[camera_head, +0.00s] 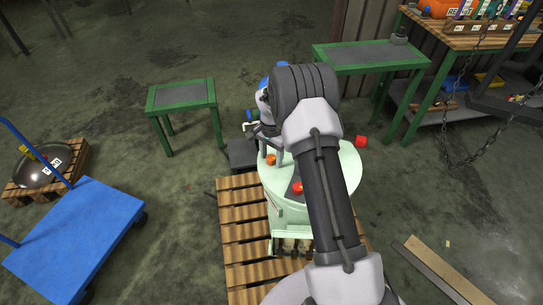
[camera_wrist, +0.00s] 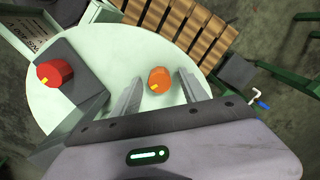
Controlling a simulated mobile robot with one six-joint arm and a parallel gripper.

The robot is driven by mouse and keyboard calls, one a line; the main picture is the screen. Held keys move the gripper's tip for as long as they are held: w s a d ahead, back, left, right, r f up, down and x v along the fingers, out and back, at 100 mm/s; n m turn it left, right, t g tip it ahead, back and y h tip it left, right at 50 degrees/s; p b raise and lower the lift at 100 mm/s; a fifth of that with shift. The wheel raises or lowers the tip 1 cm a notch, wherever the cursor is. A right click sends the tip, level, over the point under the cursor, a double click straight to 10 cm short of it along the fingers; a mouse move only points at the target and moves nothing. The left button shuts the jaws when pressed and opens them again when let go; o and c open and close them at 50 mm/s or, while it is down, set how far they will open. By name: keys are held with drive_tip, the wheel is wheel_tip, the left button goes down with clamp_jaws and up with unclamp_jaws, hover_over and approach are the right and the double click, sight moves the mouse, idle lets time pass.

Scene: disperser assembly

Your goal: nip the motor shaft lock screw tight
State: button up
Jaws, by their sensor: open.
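An orange knob (camera_wrist: 160,79) with a yellow mark stands on the round pale green top (camera_wrist: 115,42). In the wrist view it lies between the two fingers of my gripper (camera_wrist: 161,76), which is open, with a gap on both sides. The orange knob also shows in the head view (camera_head: 271,159), beside my gripper (camera_head: 271,153). A red knob (camera_wrist: 54,73) with a yellow mark sits on a dark grey plate to the left in the wrist view, and shows in the head view (camera_head: 297,187). I cannot tell from labels which knob is the motor shaft lock screw.
Another red part (camera_head: 360,141) projects at the right of the round top. The machine stands on a wooden pallet (camera_head: 245,240). A white crank with a blue grip (camera_wrist: 259,99) lies near the top. Green tables (camera_head: 182,95) stand behind; a blue cart (camera_head: 75,240) is at left.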

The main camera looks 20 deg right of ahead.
sight(271, 158)
wheel_tip(271, 158, up, 18)
drive_tip(key=p, duration=0.6)
drive_tip(key=shift+f, duration=0.25)
